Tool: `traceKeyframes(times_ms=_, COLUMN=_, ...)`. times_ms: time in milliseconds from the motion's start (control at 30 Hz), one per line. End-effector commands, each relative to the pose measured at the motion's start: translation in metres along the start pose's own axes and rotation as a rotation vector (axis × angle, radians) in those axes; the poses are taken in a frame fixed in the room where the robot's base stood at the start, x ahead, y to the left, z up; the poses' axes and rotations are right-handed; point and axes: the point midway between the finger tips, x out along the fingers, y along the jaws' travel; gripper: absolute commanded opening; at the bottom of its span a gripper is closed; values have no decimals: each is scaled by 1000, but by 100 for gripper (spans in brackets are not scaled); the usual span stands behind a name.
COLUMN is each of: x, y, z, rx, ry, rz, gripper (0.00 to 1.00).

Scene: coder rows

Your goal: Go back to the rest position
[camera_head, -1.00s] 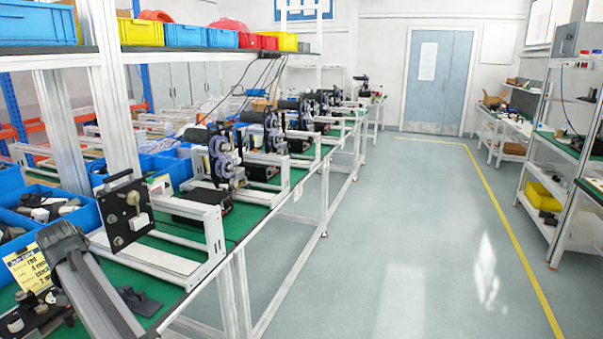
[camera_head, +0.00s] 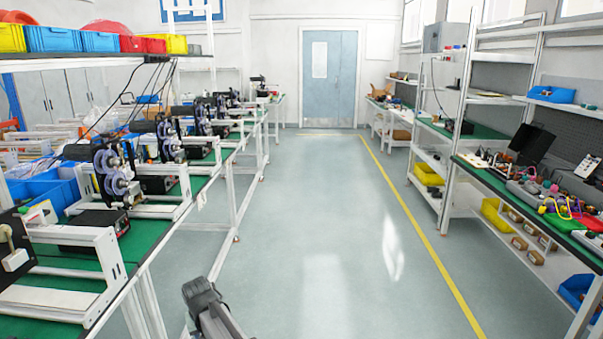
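A dark grey end of my arm, with my gripper (camera_head: 203,297), shows at the bottom of the head view, left of centre. It is over the aisle floor, just right of the left bench's front edge. No fingertips can be made out, so I cannot tell whether it is open or shut. No held object is visible.
The left green bench (camera_head: 95,265) carries white frames and reel machines (camera_head: 115,170). The right bench (camera_head: 520,200) holds tools and parts, with yellow (camera_head: 495,218) and blue (camera_head: 580,290) bins below. The grey aisle floor (camera_head: 320,240) is clear up to the blue door (camera_head: 328,80).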

Motion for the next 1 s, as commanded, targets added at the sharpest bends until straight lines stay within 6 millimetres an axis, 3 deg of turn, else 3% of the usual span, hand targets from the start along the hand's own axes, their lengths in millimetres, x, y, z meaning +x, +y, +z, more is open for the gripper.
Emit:
traceKeyframes(times_ms=33, x=8, y=27, z=14, rx=25, ry=-11, rz=5, gripper=50)
traceKeyframes(times_ms=100, x=19, y=58, z=27, rx=53, ry=-24, rz=10, gripper=50)
traceKeyframes(times_ms=267, x=41, y=124, z=62, rx=119, ry=-53, rz=18, gripper=50)
traceKeyframes(times_ms=500, x=66, y=211, z=126, rx=218, ry=-96, rz=24, gripper=50)
traceKeyframes(times_ms=800, x=86, y=297, z=220, rx=346, ry=-146, rz=23, gripper=50)
traceKeyframes(times_ms=1000, x=93, y=332, z=274, rx=416, ry=-172, rz=18, gripper=50)
